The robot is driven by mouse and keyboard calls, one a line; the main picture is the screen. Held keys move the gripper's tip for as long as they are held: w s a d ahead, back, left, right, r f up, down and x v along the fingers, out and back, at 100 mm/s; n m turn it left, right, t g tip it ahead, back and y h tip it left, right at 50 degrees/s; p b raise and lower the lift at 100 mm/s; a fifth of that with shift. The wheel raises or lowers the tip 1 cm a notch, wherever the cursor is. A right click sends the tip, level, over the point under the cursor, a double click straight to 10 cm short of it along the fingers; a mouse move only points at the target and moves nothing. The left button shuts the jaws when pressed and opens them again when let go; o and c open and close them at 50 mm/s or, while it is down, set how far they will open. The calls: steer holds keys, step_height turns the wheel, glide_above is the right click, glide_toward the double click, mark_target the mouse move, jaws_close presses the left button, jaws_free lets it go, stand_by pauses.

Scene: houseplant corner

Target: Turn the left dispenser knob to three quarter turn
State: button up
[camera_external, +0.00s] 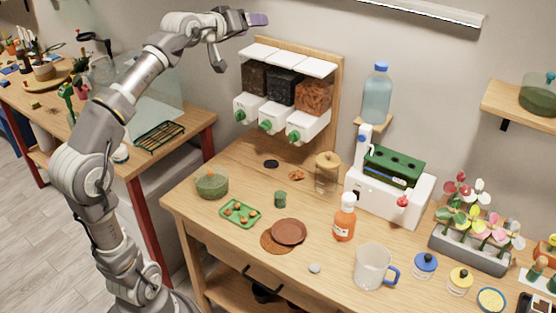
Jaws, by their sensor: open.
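A dispenser (336,62) on a wooden back panel hangs on the wall above the table. It has three clear bins over white boxes, each box with a green knob. The left knob (241,115) is on the left box (250,104), under a bin of dark brown material (254,77). Its turn angle is too small to read. The middle knob (266,125) and right knob (293,136) are beside it. My gripper (238,43) is open and empty, above and left of the dispenser, apart from the left knob. One finger points down and the other points right.
Below the dispenser, the wooden table holds a green bowl (212,185), a green tray (240,213), brown saucers (289,232) and a glass jar (326,175). A white machine (389,195) and blue bottle (377,97) stand to the right. The space before the knobs is clear.

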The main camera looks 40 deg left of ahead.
steer(key=w+a+n+p, duration=0.2)
steer(key=w+n, duration=0.4)
steer(key=n, duration=0.1)
steer(key=r+n+t+y+p, duration=0.1)
steer(key=n+t+p, duration=0.3)
steer(key=n, duration=2)
glide_above(237, 119)
steer(key=s+a+p, duration=0.1)
steer(key=s, duration=0.5)
steer(key=g, duration=0.1)
steer(key=f+b, duration=0.1)
steer(key=f, duration=1.4)
steer(key=f+b, duration=0.2)
steer(key=f, duration=1.3)
steer(key=f+b, duration=0.1)
steer(key=f, duration=1.4)
steer(key=shift+w+d+b, duration=0.25)
steer(key=shift+d+b, duration=0.05)
steer(key=shift+d, duration=0.1)
steer(key=w, duration=0.2)
steer(key=w+r+b, duration=0.1)
steer(key=w, duration=0.2)
steer(key=c, duration=1)
steer(key=shift+m, duration=0.3)
steer(key=shift+c, duration=0.2)
